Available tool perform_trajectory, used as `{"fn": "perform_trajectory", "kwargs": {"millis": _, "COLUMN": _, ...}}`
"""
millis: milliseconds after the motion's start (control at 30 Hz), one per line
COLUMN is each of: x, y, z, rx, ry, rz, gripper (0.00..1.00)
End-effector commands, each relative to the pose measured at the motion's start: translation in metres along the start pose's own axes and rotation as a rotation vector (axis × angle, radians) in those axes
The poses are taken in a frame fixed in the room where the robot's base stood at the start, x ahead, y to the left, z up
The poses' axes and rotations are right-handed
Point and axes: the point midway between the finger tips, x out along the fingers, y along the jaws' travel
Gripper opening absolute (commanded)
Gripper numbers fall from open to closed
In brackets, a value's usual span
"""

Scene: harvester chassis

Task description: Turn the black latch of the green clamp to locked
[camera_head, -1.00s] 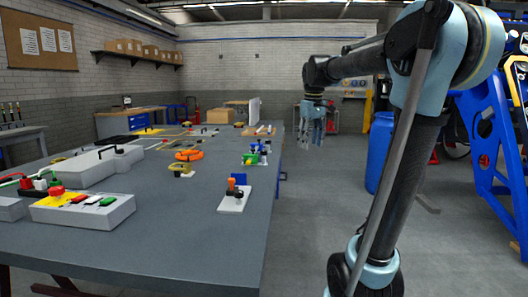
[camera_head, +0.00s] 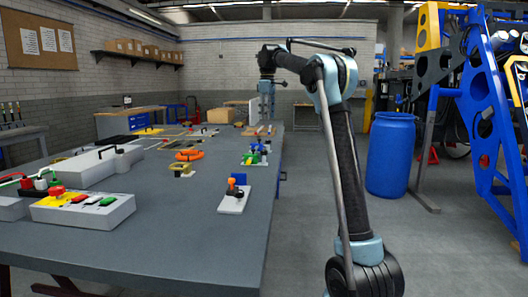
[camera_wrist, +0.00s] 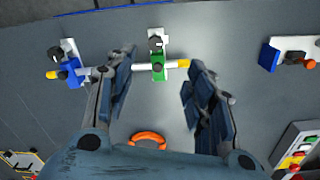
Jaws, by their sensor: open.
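The green clamp (camera_wrist: 158,68) is in the wrist view on a small white plate, with a pale bar across it ending in a yellow tip. A black part, apparently the latch (camera_wrist: 155,42), sits at its upper end; its exact turn is hard to tell. In the head view the green clamp (camera_head: 258,148) is small on the table's right side. My gripper (camera_wrist: 161,78) is open and empty, with its fingers on either side of the clamp in the picture. In the head view my gripper (camera_head: 266,108) hangs pointing down above and beyond the clamp, apart from it.
A blue clamp (camera_wrist: 70,72) stands left of the green one in the wrist view. An orange ring (camera_wrist: 148,137) lies below it. A blue and orange fixture (camera_wrist: 290,57) is at the right. A switch box (camera_head: 82,208) is on the table (camera_head: 190,250). A blue barrel (camera_head: 390,155) stands on the floor.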

Motion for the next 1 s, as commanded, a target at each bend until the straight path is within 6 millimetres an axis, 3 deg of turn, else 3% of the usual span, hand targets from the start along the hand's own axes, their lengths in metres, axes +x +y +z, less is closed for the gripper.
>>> {"fn": "perform_trajectory", "kwargs": {"millis": 133, "x": 0.002, "y": 0.006, "z": -0.017, "rx": -0.037, "ry": -0.003, "rz": -0.004, "gripper": 0.49}}
{"fn": "perform_trajectory", "kwargs": {"millis": 367, "x": 0.013, "y": 0.008, "z": -0.021, "rx": -0.049, "ry": -0.005, "rz": -0.006, "gripper": 0.49}}
{"fn": "perform_trajectory", "kwargs": {"millis": 1000, "x": 0.114, "y": 0.007, "z": -0.02, "rx": -0.047, "ry": -0.004, "rz": -0.006, "gripper": 0.49}}
